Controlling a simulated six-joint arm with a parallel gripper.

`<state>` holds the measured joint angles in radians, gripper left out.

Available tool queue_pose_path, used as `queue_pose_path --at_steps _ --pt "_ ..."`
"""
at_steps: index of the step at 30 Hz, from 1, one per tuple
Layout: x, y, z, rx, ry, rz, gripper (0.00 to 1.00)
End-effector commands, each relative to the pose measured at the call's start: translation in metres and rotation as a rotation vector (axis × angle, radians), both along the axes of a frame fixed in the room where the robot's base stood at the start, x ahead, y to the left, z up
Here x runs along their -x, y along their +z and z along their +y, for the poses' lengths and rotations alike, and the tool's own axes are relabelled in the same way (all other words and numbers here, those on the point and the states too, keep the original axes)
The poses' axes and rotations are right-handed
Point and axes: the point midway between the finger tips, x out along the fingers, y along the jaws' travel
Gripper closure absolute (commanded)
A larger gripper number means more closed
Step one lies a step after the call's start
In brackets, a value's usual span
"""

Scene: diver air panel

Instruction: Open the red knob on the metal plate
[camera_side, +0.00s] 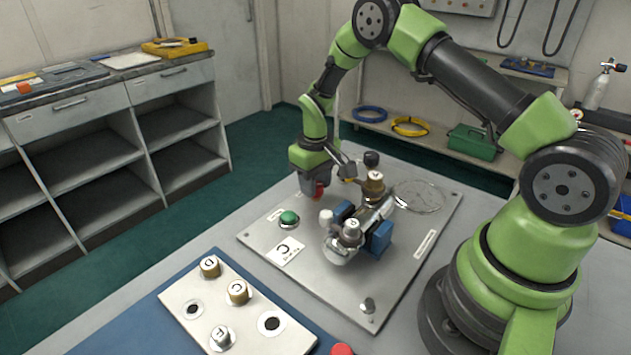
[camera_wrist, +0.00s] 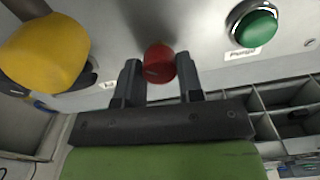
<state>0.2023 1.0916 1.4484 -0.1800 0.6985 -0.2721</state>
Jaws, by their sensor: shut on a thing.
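The red knob (camera_wrist: 160,64) shows in the wrist view on the metal plate, between the two dark fingers of my gripper (camera_wrist: 158,82). My gripper is shut on it. In the side view the red knob (camera_side: 318,191) shows just below my gripper (camera_side: 314,184), near the far left part of the metal plate (camera_side: 318,285). The fingers hide part of the knob there. I cannot tell how far the knob is turned.
A green button (camera_side: 289,218) sits close by on the plate, also in the wrist view (camera_wrist: 256,28). A yellow knob (camera_wrist: 45,52) is on the other side. Blue blocks with a metal cylinder (camera_side: 378,237) stand mid-plate. A panel with lettered caps (camera_side: 262,330) lies in front.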

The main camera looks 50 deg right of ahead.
Motion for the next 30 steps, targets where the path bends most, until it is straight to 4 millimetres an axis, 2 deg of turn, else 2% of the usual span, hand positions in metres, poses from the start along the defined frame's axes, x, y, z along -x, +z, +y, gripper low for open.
queue_pose_path --at_steps 15,30 --pt "0.0 0.0006 0.0008 0.0 0.411 0.0 0.89" --pt "0.0001 0.0007 0.0009 0.0 0.54 0.0 0.89"
